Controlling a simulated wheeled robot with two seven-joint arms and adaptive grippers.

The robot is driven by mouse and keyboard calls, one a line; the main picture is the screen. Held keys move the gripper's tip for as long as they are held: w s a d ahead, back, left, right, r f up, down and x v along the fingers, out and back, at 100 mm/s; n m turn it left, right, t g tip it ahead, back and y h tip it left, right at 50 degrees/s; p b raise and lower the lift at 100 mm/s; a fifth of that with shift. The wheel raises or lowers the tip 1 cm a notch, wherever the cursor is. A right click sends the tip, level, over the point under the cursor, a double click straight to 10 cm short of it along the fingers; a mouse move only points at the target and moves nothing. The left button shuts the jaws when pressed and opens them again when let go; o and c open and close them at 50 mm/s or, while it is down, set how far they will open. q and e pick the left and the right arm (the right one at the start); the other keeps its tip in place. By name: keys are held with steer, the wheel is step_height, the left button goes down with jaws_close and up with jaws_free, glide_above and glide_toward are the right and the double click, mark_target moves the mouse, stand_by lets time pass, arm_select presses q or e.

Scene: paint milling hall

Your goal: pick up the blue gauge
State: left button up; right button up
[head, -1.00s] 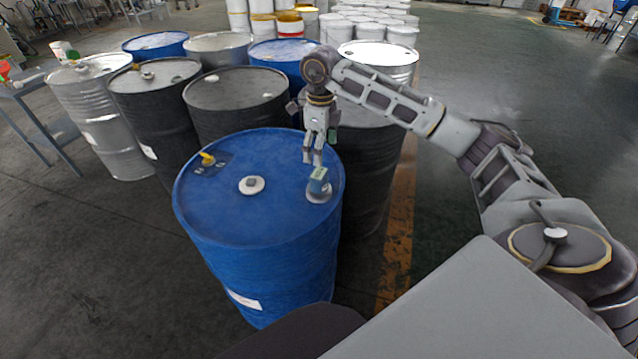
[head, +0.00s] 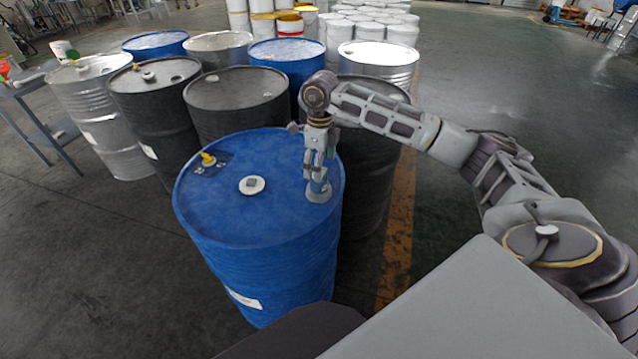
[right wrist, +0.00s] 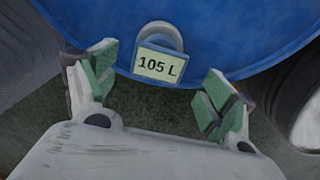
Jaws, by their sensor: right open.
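The blue gauge (head: 318,188) stands on a grey round base near the right edge of the blue drum's top (head: 220,215). In the right wrist view the gauge (right wrist: 158,66) shows a pale display reading "105 L". My right gripper (head: 315,172) points down at the gauge from above, its fingers overlapping the gauge's top in the head view. In the right wrist view the gripper (right wrist: 158,88) is open, with green-padded fingers spread to either side of the display and a gap on each side. My left gripper is out of view.
The drum top also bears a white cap (head: 252,185) and a yellow fitting (head: 207,159). Dark drums (head: 236,105) stand close behind, and another (head: 370,165) stands behind my right gripper. Open floor (head: 500,90) lies to the right.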

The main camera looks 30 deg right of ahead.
step_height(320, 180, down, 3)
steer(key=shift+a+r, duration=0.1)
steer(key=shift+f+p, duration=0.3)
steer(key=shift+f, duration=0.45)
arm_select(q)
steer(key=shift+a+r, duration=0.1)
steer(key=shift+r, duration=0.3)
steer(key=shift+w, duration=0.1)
arm_select(e)
steer(key=c, duration=1.4)
steer(key=shift+c, duration=0.2)
steer(key=shift+r, duration=0.1)
